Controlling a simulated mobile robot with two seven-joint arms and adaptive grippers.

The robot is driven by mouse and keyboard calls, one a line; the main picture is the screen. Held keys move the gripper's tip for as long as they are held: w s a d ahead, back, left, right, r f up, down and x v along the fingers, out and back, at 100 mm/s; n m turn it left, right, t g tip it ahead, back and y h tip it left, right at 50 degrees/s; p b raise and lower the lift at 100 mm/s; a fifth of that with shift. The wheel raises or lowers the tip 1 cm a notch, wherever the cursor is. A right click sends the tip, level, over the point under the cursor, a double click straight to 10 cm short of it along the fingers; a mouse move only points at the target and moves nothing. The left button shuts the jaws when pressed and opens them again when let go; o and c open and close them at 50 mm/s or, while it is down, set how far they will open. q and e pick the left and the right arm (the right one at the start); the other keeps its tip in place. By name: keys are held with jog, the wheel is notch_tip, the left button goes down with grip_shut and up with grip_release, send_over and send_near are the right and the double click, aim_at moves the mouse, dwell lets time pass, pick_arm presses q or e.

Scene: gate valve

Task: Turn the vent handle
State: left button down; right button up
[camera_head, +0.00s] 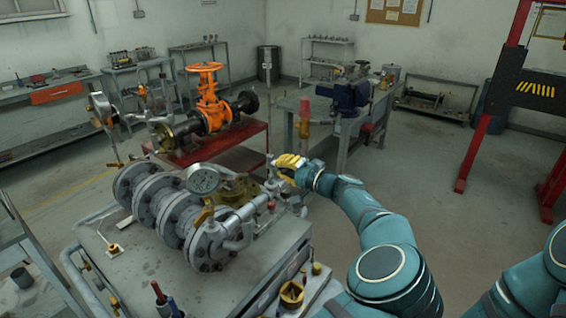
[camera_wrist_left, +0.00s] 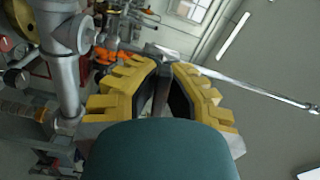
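My left gripper (camera_head: 290,166) has yellow ridged fingers and is beside the upright grey vent pipe and its small fittings (camera_head: 270,172), at the right end of the flanged pipe assembly. In the left wrist view, the two fingers of my left gripper (camera_wrist_left: 166,66) curve inward with a narrow gap between their tips. A dark grey bar (camera_wrist_left: 162,92) shows in that gap; I cannot tell whether it is the vent handle or whether the fingers touch it. A thick grey pipe (camera_wrist_left: 66,70) stands left of the fingers. My right gripper is out of view.
A round gauge (camera_head: 203,180) stands above the grey flanges (camera_head: 155,205) left of the gripper. An orange handwheel valve (camera_head: 207,95) is on a red stand behind. A blue vise (camera_head: 350,93) sits on a workbench. Open floor (camera_head: 430,165) lies to the right.

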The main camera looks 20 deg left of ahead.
pick_arm(q)
jog(key=shift+m+p, duration=0.5)
jog(key=shift+m, duration=0.5)
jog(key=c, duration=1)
grip_release()
jog(key=shift+c, duration=0.2)
jog(key=v, duration=1.2)
